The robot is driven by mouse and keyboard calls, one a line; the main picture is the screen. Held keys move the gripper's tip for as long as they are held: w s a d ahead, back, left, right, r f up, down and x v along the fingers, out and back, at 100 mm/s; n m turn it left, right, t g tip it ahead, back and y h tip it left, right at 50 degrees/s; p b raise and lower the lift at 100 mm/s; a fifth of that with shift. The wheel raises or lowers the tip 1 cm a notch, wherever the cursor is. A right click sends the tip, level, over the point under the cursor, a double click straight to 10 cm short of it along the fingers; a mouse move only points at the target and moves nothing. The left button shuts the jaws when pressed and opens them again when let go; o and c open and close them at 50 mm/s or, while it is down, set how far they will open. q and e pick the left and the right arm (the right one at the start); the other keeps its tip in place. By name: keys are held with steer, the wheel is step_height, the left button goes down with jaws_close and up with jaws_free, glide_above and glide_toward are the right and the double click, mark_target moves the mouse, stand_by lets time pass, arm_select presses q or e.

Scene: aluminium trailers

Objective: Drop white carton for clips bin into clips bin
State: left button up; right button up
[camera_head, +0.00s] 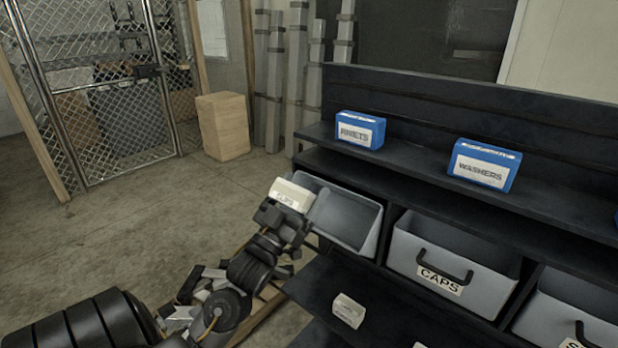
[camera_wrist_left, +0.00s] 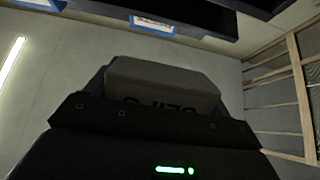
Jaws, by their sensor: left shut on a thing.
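My left gripper (camera_head: 283,218) is shut on the white carton (camera_head: 291,194), whose label reads "CLIPS" in part. It holds the carton up at the left front side of a grey open bin (camera_head: 352,222) on the rack's middle level. The arm hides this bin's front, so I cannot read its label. In the left wrist view the carton (camera_wrist_left: 163,84) sits in the jaws, with its lettering upside down and partly covered by the gripper (camera_wrist_left: 155,118). My right gripper is not in view.
Blue boxes marked "RIVETS" (camera_head: 360,130) and "WASHERS" (camera_head: 482,166) stand on the shelf above. A "CAPS" bin (camera_head: 452,263) stands to the right. Another white carton (camera_head: 348,311) lies on the lower shelf. Scrap pieces on a pallet lie behind my arm.

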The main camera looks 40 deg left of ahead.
arm_select(q)
steer(key=shift+s+r, duration=0.1)
steer(key=shift+s, duration=0.15)
